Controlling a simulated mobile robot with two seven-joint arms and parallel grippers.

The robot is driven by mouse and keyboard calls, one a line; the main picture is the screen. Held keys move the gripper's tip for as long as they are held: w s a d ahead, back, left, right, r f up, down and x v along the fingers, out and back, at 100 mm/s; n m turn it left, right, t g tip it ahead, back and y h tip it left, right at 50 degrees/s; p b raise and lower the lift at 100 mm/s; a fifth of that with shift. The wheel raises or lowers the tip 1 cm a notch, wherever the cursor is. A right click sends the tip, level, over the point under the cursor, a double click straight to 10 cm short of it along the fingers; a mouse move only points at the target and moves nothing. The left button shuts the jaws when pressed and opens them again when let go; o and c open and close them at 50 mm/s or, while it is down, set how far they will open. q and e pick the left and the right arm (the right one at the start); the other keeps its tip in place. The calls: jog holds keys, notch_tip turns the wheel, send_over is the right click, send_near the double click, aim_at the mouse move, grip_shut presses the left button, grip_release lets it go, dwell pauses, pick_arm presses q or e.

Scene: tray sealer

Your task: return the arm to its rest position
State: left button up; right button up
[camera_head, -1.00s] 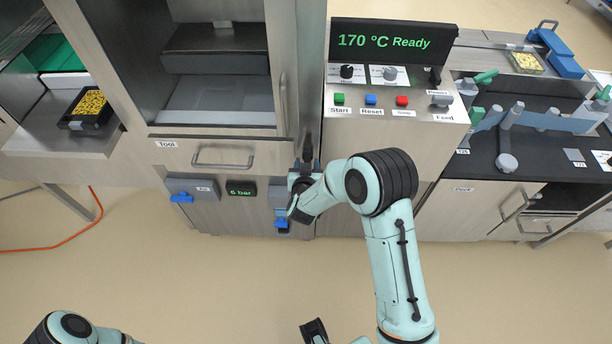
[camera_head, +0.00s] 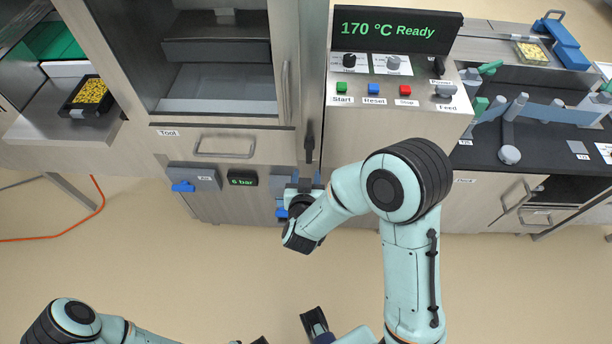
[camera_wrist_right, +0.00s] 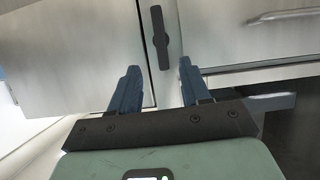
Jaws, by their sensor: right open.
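My right arm comes up from the bottom right of the head view in pale green with black joints. Its gripper (camera_head: 305,184) is at the front of the machine, below a black upright handle (camera_head: 309,142), partly hidden by the wrist. In the right wrist view the two blue fingers (camera_wrist_right: 158,82) are apart with nothing between them. The black handle (camera_wrist_right: 160,38) shows just beyond the fingertips, apart from them. My left arm (camera_head: 75,318) shows only in part at the bottom left; its gripper is not clearly seen.
A tool drawer (camera_head: 224,145) and a blue air valve (camera_head: 183,186) are left of the right gripper. The control panel (camera_head: 396,115) stands above right, its display (camera_head: 395,30) reading 170 °C Ready. A filled black tray (camera_head: 88,97) is at left. Open floor (camera_head: 150,265) lies in front.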

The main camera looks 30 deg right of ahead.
jog(key=s+a+f+n+g+y+p, duration=0.1)
jog(key=s+a+f+g+y, duration=0.2)
jog(key=f, duration=0.6)
jog(key=s+a+f+n+g+y+p, duration=0.1)
jog(key=s+f+g+y+p, duration=0.15)
jog(key=s+f, duration=0.4)
pick_arm(q)
jog(key=r, duration=0.1)
jog(key=w+r, duration=0.1)
jog(key=r, duration=0.1)
jog(key=w+r+p, duration=0.1)
jog(key=r, duration=0.1)
pick_arm(e)
jog(key=s+a+f+g+y, duration=0.2)
jog(key=s+a+f+g, duration=0.1)
jog(key=s, duration=0.5)
jog(key=s+a+f+g+y, duration=0.3)
jog(key=s+f+g, duration=0.1)
jog(key=s, duration=0.5)
jog(key=shift+x, duration=0.9)
